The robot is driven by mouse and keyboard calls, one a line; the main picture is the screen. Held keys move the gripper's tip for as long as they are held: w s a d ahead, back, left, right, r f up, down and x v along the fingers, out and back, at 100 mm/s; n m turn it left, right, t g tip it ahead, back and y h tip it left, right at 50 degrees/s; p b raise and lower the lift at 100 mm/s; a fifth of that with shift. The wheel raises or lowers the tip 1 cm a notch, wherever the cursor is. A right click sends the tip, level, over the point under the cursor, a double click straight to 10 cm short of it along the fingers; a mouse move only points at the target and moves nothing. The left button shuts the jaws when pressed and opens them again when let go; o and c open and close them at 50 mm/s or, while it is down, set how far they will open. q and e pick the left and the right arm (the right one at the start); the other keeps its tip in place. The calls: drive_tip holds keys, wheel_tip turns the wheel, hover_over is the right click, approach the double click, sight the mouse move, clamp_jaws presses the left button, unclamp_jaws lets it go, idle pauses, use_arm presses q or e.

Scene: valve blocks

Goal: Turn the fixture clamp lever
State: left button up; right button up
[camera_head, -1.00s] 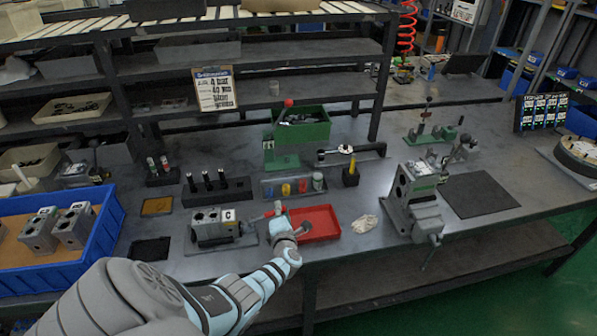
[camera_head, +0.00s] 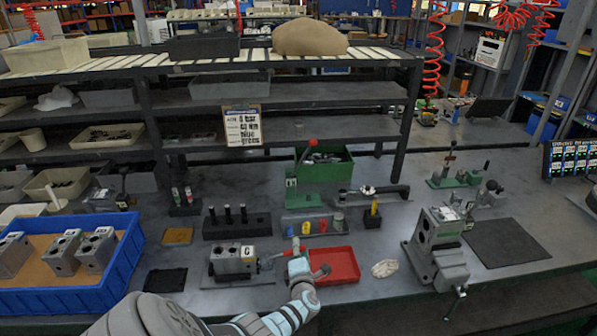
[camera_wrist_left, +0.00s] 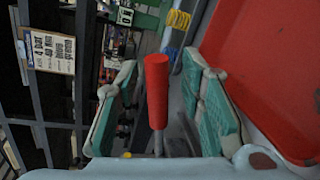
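The clamp fixture (camera_head: 233,262) is a grey block with round bores and a "C" label, on a plate at the front middle of the bench. Its lever has a red handle (camera_head: 296,244) at the right side. My left gripper (camera_head: 299,262) is at this handle, right of the block. In the left wrist view the red handle (camera_wrist_left: 157,90) stands between the two teal finger pads, with a gap on each side. The fingers are open. The lever's lower end is partly hidden by the gripper. My right gripper is not in view.
A red tray (camera_head: 340,264) lies directly right of my left gripper. A black holder with pegs (camera_head: 236,224) and a rack of coloured parts (camera_head: 314,226) stand behind. A blue crate (camera_head: 122,262) is at left, a grey vise-like block (camera_head: 440,250) at right.

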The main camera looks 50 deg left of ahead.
use_arm(q)
drive_tip(key=v, duration=1.1)
drive_tip(key=shift+s, duration=0.15)
drive_tip(key=shift+s+d+r, duration=0.1)
drive_tip(key=shift+s+d, duration=0.15)
drive_tip(key=shift+d, duration=0.2)
drive_tip(key=shift+a, duration=0.1)
drive_tip(key=shift+w, duration=0.1)
